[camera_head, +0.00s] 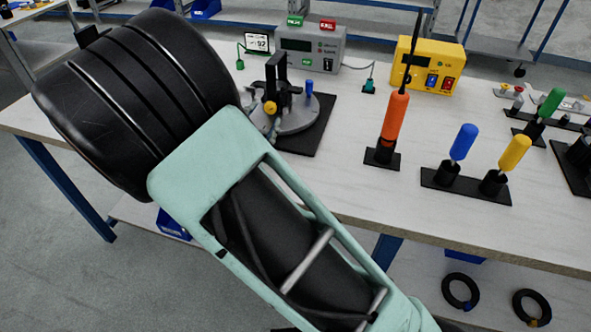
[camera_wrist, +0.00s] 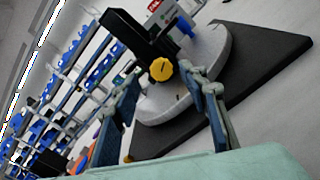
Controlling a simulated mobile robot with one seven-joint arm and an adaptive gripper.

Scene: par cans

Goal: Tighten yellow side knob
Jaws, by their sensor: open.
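The yellow side knob (camera_head: 270,108) sits on the side of a black upright bracket (camera_head: 277,75) on a round grey base, which stands on a black mat (camera_head: 318,135) on the table. In the wrist view the yellow knob (camera_wrist: 161,69) is lobed and faces me, with the grey base (camera_wrist: 205,70) around and behind it. My gripper (camera_wrist: 168,92) is open, its two fingers to the left and right of the knob in the picture. I cannot tell how far the knob lies beyond the fingertips.
A blue knob (camera_head: 309,88) stands on the grey base. An orange-handled tool (camera_head: 394,118) and blue (camera_head: 463,142) and yellow (camera_head: 515,152) handles stand upright in holders to the right. A grey box (camera_head: 311,50) and a yellow box (camera_head: 428,66) stand behind. Bare tabletop (camera_head: 350,115) lies between.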

